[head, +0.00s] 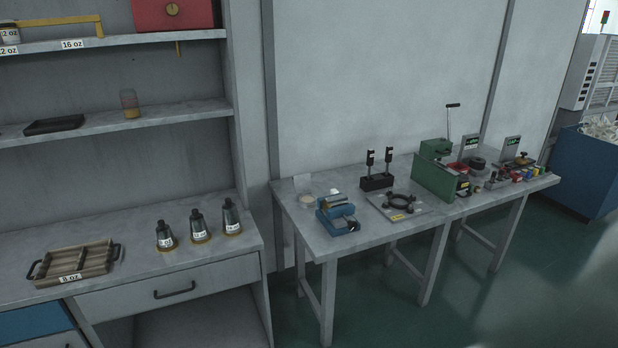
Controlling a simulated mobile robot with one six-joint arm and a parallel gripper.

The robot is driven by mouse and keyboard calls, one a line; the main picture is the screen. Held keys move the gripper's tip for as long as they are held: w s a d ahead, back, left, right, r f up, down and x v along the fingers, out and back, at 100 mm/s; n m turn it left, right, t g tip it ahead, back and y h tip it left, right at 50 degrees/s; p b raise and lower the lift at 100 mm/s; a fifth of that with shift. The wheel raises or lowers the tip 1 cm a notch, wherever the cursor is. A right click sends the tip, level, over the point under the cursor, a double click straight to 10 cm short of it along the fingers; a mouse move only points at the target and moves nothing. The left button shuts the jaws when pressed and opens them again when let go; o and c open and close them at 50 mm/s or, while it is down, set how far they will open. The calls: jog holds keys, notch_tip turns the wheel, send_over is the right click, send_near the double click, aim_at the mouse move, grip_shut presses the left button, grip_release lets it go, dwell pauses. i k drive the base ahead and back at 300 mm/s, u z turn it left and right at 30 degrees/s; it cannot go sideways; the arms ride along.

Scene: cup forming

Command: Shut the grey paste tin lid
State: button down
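A small round pale-topped thing (307,201) sits at the left end of the grey workbench (345,255). A light grey flat piece (302,184) stands upright just behind it. These may be the paste tin and its raised lid, but they are too small to tell for sure. My gripper is not in view.
A blue vise (338,218) stands close to the right of the round thing. A black two-post fixture (377,172), a plate with a black ring (398,203) and a green press (437,175) stand farther right. Green floor (480,290) lies open in front.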

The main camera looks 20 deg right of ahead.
aim_at(303, 183)
jog(key=z, duration=0.5)
jog(key=i, duration=1)
